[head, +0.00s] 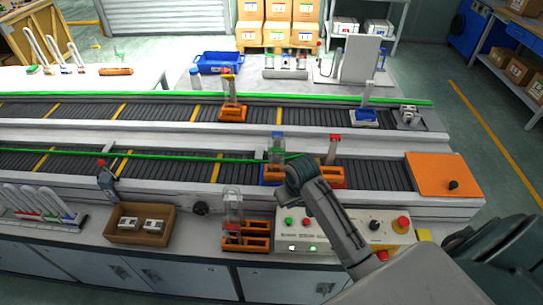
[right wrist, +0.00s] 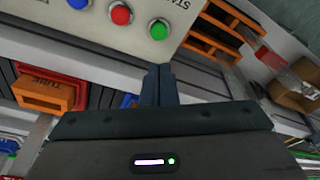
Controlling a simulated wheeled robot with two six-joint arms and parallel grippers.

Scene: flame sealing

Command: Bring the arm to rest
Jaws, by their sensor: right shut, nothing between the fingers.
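My right arm reaches in from the lower right in the head view. Its gripper (head: 287,191) is over the front edge of the near conveyor, beside the control panel (head: 292,241). In the right wrist view the gripper's two fingers (right wrist: 158,84) are pressed together with nothing between them. The panel's green button (right wrist: 158,29) and red button (right wrist: 121,14) lie just beyond the fingers there. My left gripper is in neither view.
An orange rack (head: 322,176) stands on the near conveyor close to my right gripper. Another orange rack (head: 258,243) with a clear tube (head: 233,206) stands left of the panel. A cardboard box (head: 125,236) sits farther left. A red emergency button (head: 402,223) is to the right.

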